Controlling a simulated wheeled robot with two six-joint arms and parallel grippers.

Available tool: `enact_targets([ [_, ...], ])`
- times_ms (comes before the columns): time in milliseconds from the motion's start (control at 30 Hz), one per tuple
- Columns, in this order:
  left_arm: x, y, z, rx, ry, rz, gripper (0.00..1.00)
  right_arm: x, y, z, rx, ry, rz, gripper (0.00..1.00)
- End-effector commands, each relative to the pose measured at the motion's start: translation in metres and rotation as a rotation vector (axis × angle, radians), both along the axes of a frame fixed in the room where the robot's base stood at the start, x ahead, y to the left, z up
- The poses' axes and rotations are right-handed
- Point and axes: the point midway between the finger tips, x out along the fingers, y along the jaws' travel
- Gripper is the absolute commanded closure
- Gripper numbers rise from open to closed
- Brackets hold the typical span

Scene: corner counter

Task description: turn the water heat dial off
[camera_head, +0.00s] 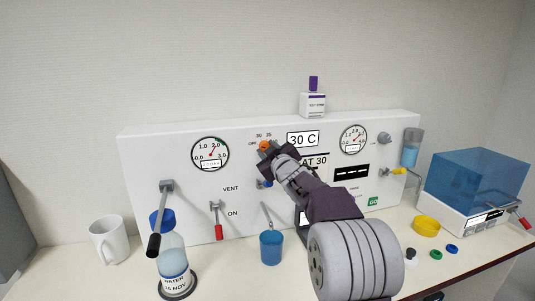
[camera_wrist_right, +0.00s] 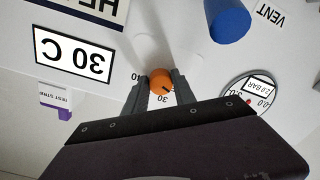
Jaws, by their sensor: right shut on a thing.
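The orange water heat dial (camera_head: 264,146) sits on the upper middle of the white panel (camera_head: 145,150). My right gripper (camera_head: 268,151) reaches it from the lower right. In the right wrist view, the fingers of my right gripper (camera_wrist_right: 161,90) are shut on the two sides of the dial (camera_wrist_right: 160,79). A dark pointer line on the dial lies close to the 30 mark. The display (camera_head: 303,139) reads 30 C, and it also shows upside down in the right wrist view (camera_wrist_right: 72,56). Part of the dial's scale is hidden by the gripper. My left gripper is not in view.
Two gauges (camera_head: 210,154) (camera_head: 354,139) flank the dial.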

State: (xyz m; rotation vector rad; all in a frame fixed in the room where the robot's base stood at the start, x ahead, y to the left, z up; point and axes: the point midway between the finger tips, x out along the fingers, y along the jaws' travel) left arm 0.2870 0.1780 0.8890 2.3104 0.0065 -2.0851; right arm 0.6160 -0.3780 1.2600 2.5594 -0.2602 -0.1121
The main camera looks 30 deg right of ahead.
Motion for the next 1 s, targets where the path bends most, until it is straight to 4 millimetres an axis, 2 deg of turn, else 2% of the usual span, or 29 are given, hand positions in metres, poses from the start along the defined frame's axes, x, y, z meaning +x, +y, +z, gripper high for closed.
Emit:
enact_targets([
  [333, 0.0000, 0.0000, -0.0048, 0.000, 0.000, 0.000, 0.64, 0.0001, 0.0002, -0.0013, -0.103, 0.028, 0.000, 1.00],
  [800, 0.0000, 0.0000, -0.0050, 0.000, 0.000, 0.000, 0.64, 0.0001, 0.0002, -0.0013, -0.114, 0.031, 0.001, 1.00],
  [833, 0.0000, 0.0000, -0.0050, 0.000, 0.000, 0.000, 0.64, 0.0001, 0.0002, -0.0013, -0.114, 0.031, 0.001, 0.66],
  [900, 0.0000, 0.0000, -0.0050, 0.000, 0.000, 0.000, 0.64, 0.0001, 0.0002, -0.0012, -0.114, 0.030, 0.001, 0.47],
  [1000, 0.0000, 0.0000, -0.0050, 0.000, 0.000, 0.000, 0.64, 0.0001, 0.0002, -0.0008, -0.113, 0.030, 0.001, 0.47],
])
